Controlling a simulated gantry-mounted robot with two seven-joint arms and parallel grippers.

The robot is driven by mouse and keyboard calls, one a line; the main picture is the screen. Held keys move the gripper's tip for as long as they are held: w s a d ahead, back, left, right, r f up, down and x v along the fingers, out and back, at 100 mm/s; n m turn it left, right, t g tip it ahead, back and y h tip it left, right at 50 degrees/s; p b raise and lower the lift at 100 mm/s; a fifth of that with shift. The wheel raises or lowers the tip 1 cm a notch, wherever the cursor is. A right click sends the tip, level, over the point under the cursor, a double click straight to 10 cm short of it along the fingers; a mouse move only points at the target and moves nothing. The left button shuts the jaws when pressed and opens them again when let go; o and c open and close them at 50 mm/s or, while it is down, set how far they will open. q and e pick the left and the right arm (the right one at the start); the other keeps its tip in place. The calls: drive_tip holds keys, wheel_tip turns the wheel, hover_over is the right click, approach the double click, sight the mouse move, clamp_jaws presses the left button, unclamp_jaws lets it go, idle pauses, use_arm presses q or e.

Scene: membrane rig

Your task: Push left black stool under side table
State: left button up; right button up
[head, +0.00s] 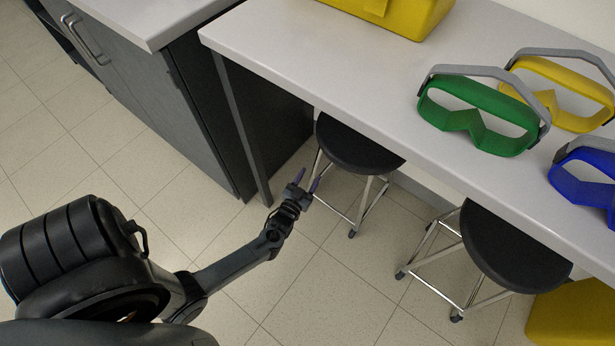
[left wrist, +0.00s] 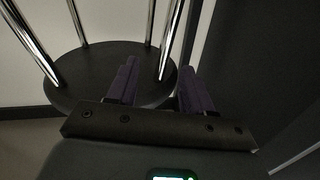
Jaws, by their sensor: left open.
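The left black stool (head: 352,150) has a round dark seat on chrome legs. It stands at the left end of the white side table (head: 300,60), with the back of its seat hidden under the tabletop and the front sticking out. My left gripper (head: 308,180) is open and empty, just left of the stool's legs and below seat height in the picture. In the left wrist view the stool seat (left wrist: 75,78) and its legs show beside the purple fingers (left wrist: 159,72). I cannot tell whether they touch. My right gripper is out of view.
A second black stool (head: 512,255) stands to the right, partly under the table. A grey cabinet (head: 150,95) and the dark table leg (head: 243,130) are left of the gripper. Green goggles (head: 480,115) lie on the table. The tiled floor in front is clear.

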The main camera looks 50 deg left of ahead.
sight(319, 154)
use_arm(q)
drive_tip(key=b+x, duration=0.1)
drive_tip(key=x, duration=0.2)
drive_tip(key=b+x, duration=0.2)
drive_tip(key=x, duration=0.1)
drive_tip(key=a+b+x, duration=0.1)
drive_tip(key=x, duration=0.2)
drive_tip(key=shift+a+b, duration=0.15)
drive_tip(key=shift+b, duration=0.25)
drive_tip(key=shift+w+a+b, duration=0.15)
drive_tip(key=shift+w+b, duration=0.2)
drive_tip(key=shift+w, duration=0.2)
drive_tip(key=shift+w+a, duration=0.15)
drive_tip(key=shift+w, duration=0.15)
drive_tip(key=shift+a+r, duration=0.1)
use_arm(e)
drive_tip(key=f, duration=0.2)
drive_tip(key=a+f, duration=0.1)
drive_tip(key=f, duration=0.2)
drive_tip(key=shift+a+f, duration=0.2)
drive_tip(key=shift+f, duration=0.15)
use_arm(q)
drive_tip(key=shift+c, duration=0.3)
clamp_jaws()
